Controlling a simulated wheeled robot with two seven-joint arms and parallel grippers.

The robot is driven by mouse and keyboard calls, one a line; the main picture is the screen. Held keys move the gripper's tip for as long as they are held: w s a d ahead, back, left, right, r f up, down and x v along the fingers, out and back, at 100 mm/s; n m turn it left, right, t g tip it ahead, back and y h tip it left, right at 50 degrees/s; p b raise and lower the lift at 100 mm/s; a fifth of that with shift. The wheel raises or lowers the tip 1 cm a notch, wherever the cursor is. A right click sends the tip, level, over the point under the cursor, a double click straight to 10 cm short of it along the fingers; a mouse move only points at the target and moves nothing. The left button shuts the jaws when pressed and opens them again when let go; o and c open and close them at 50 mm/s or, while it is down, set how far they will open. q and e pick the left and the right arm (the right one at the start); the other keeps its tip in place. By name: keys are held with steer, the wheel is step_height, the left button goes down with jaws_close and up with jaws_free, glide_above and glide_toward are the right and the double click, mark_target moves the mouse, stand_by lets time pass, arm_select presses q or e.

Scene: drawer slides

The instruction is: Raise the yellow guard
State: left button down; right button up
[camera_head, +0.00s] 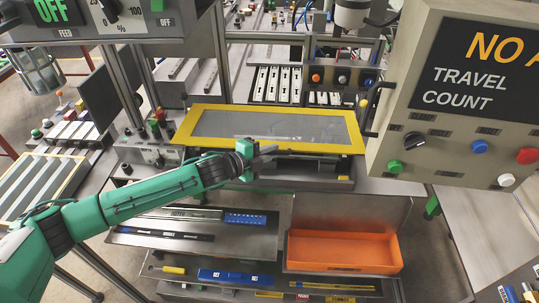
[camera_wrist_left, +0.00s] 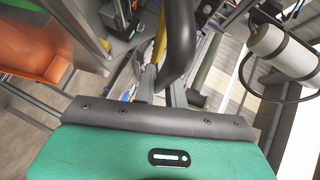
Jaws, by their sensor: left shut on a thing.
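The yellow guard (camera_head: 277,148) is a yellow frame around a clear grey panel, lying nearly flat over the machine in the middle of the head view. My left gripper (camera_head: 268,151) is at the front edge of the guard and is shut on its dark handle. In the left wrist view the dark curved handle (camera_wrist_left: 181,35) comes down to the fingers of my left gripper (camera_wrist_left: 162,92), with a strip of the yellow guard (camera_wrist_left: 160,38) behind it. The gripper hides most of the handle in the head view. My right gripper is not in view.
A grey panel marked "TRAVEL COUNT" (camera_head: 455,160) with several buttons stands close on the right. An orange tray (camera_head: 343,268) and a shelf with rails and tools (camera_head: 190,236) are below. An upright post (camera_head: 120,88) stands left of the guard.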

arm_select(q)
steer(key=shift+w+r, duration=0.1)
steer(key=shift+r, duration=0.3)
steer(key=c, duration=1.5)
jaws_free()
steer(key=shift+o, duration=0.2)
steer(key=shift+a, duration=0.1)
steer(key=shift+s+a, duration=0.2)
steer(key=shift+s, duration=0.05)
steer(key=b+v, duration=0.4)
steer(key=v, duration=0.9)
steer(key=shift+b, duration=0.35)
